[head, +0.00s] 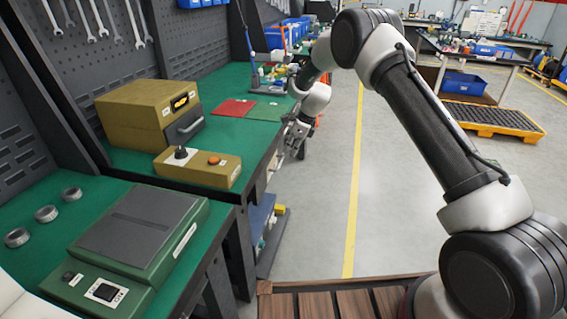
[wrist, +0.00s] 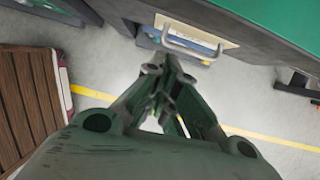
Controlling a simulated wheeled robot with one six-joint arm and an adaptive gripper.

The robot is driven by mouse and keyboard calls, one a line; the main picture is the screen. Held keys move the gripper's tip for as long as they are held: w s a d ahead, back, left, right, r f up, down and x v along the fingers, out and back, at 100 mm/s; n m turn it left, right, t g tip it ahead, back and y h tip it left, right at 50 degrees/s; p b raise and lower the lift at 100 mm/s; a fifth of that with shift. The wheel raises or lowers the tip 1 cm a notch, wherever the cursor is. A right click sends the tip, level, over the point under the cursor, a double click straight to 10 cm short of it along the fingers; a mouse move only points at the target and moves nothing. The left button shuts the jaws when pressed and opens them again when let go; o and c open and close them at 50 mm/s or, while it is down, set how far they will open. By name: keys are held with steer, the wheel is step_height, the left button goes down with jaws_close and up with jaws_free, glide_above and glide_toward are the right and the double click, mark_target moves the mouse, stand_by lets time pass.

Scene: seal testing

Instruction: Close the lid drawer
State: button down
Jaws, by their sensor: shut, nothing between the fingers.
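A drawer with a cream front (wrist: 219,40) and a grey bar handle (wrist: 187,47) shows at the bench edge in the wrist view. I cannot tell which drawer it is from its label, nor clearly how far it stands out. My gripper (wrist: 164,78) is shut and empty, with its fingertips close to the handle in the picture; I cannot tell whether they touch. In the head view my gripper (head: 287,150) is beside the front edge of the green bench, and the drawer there is mostly hidden by the bench and the gripper.
The green-topped bench (head: 222,107) holds a yellow-brown box machine (head: 135,122), a control box (head: 198,167) and a red mat (head: 233,107). A green device (head: 140,235) stands on the nearer bench. A shelf with blue items (head: 262,222) is below. The floor aisle (head: 325,200) is clear.

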steer(key=s+d+f+n+t+h, duration=0.1)
steer(key=s+f+n+t, duration=0.1)
steer(key=s+f, duration=0.6)
steer(key=s+d+f+n+t+h, duration=0.1)
steer(key=s+f, duration=0.3)
steer(key=f, duration=0.8)
steer(key=s+d+f+n+t, duration=0.1)
steer(key=s+f+n+t, duration=0.1)
steer(key=s+f, duration=0.55)
step_height(320, 180, up, 18)
steer(key=w+a+n+t+y, duration=0.35)
steer(key=t+y, duration=0.25)
steer(key=t, duration=0.4)
steer(key=shift+s+a+x, duration=0.2)
steer(key=shift+a+x, duration=0.2)
steer(key=shift+x, duration=1.5)
steer(key=shift+s+a+x, duration=0.2)
steer(key=shift+a+x, duration=0.15)
steer(key=shift+x, duration=1.55)
steer(key=shift+s+a+x, duration=0.15)
steer(key=shift+a+x, duration=0.25)
steer(key=shift+x, duration=1.55)
